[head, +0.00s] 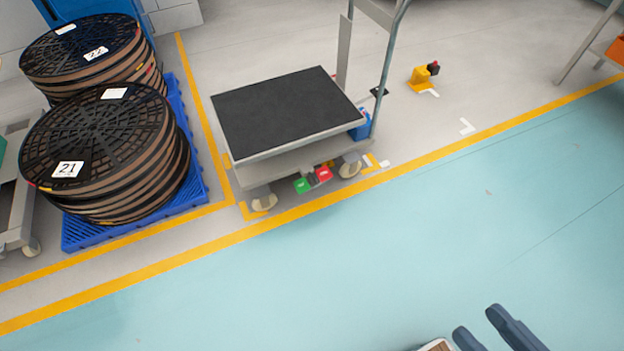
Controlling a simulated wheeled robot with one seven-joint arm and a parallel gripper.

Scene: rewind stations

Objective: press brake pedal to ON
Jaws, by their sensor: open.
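A cart (285,108) with a black mat on its top stands inside yellow corner marks near the yellow floor line. Under its near edge are a green pedal (302,186) and a red pedal (324,174), side by side and low near the floor. Any lettering on them is too small to read, and I cannot tell which one is pressed. My gripper (486,331) shows at the bottom right edge, with two blue-grey fingers apart. It is open, with nothing seen between the fingers, and well away from the cart and pedals.
Stacked black reels (105,150) stand on a blue pallet (190,110) left of the cart. A yellow floor device (421,77) is behind right. Cart casters (264,201) flank the pedals. The turquoise floor (330,265) between my gripper and the cart is clear.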

